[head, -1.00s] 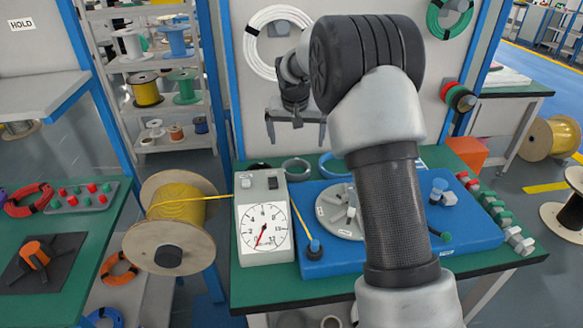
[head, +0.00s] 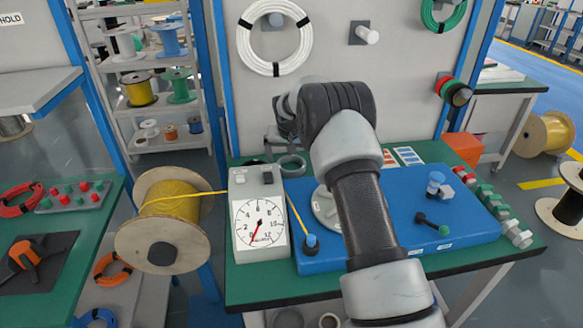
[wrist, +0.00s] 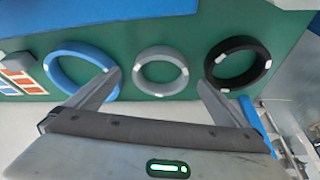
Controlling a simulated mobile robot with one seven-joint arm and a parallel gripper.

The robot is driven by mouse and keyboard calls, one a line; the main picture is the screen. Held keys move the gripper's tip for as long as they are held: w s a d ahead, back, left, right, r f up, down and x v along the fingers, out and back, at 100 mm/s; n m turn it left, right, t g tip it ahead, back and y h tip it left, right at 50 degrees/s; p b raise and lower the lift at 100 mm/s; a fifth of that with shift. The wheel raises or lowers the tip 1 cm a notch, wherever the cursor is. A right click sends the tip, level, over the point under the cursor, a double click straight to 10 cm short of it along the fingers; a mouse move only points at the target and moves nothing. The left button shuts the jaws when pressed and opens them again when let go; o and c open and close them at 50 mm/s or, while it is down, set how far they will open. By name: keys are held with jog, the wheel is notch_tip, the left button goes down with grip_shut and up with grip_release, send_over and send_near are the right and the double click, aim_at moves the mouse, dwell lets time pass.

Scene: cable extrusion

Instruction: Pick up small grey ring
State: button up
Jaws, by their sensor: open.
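The small grey ring (wrist: 139,75) lies flat on the green bench top, between a larger blue ring (wrist: 55,75) and a black ring (wrist: 214,68). It has white tape patches. In the head view the grey ring (head: 293,173) is partly visible at the back of the bench, beside my arm. My gripper (wrist: 159,79) is open and empty. In the wrist view its two fingers appear on either side of the grey ring, with the left fingertip overlapping the blue ring and the right one near the black ring. The height gap is hard to judge.
A dial gauge box (head: 259,226) and a blue fixture plate (head: 455,225) stand in front of the rings. A yellow cable runs from a wooden spool (head: 165,220) to the gauge. The white panel (head: 330,50) rises behind the bench.

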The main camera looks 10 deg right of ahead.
jog(key=x, duration=0.3)
jog(key=shift+w+f, duration=0.25)
jog(key=shift+w, duration=0.1)
jog(key=c, duration=1.1)
jog(key=shift+r, duration=0.1)
